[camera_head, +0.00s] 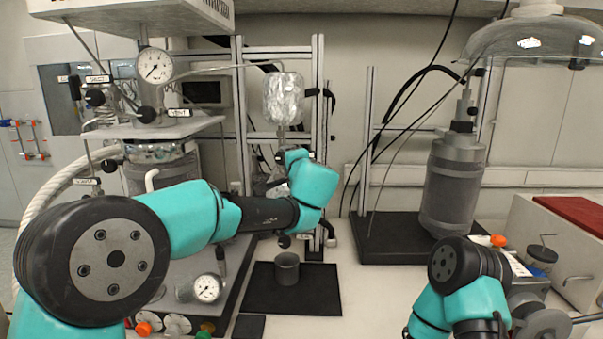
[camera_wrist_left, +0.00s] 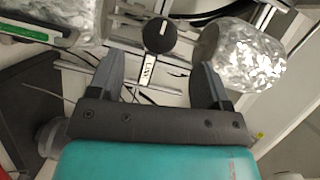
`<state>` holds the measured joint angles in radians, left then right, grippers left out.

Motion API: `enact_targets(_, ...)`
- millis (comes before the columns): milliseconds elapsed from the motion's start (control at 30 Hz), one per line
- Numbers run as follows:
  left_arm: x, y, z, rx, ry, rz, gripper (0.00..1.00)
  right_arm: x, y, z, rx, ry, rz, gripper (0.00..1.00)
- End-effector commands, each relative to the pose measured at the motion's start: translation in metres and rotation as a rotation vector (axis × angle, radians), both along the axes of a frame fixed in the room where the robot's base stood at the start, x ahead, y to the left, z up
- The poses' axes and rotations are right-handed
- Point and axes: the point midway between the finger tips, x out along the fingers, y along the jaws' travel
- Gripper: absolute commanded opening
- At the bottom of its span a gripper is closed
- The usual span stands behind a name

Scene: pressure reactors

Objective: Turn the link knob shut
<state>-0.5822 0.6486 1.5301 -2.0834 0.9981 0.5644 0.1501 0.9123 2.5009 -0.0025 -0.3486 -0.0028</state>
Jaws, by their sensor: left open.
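A round black knob (camera_wrist_left: 160,35) with a white pointer mark shows at the top middle of the left wrist view. A small white label (camera_wrist_left: 148,70) sits just below it; its print is too small to read surely. My left gripper (camera_wrist_left: 158,68) is open, its two grey fingers spread to either side of the label, with the knob ahead between them and not touched. In the head view my left arm reaches to the centre, and its wrist largely hides the fingers and the knob. My right arm is at the lower right; its fingers are not in view.
A foil-wrapped flask (camera_head: 284,98) hangs above my left wrist and shows close beside the right finger in the wrist view (camera_wrist_left: 245,55). A metal frame (camera_head: 319,70) stands behind. A small grey cup (camera_head: 287,268) stands on a black mat (camera_head: 320,290). A grey cylinder (camera_head: 452,185) stands right.

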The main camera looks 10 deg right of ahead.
Motion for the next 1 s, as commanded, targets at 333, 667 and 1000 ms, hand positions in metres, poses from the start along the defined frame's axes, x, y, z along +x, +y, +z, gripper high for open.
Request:
enact_targets(333,-0.066,-0.016,0.004,0.0,0.0,-0.002,0.72,0.0,0.0,0.0,0.0,0.0,0.0,0.43)
enact_targets(667,-0.096,-0.023,0.005,0.0,0.0,-0.001,0.72,0.0,0.0,0.0,0.0,0.0,0.0,0.43)
enact_targets(1000,-0.095,-0.022,0.004,0.0,0.004,0.0,0.72,0.0,0.0,0.0,0.0,0.0,0.0,0.43)
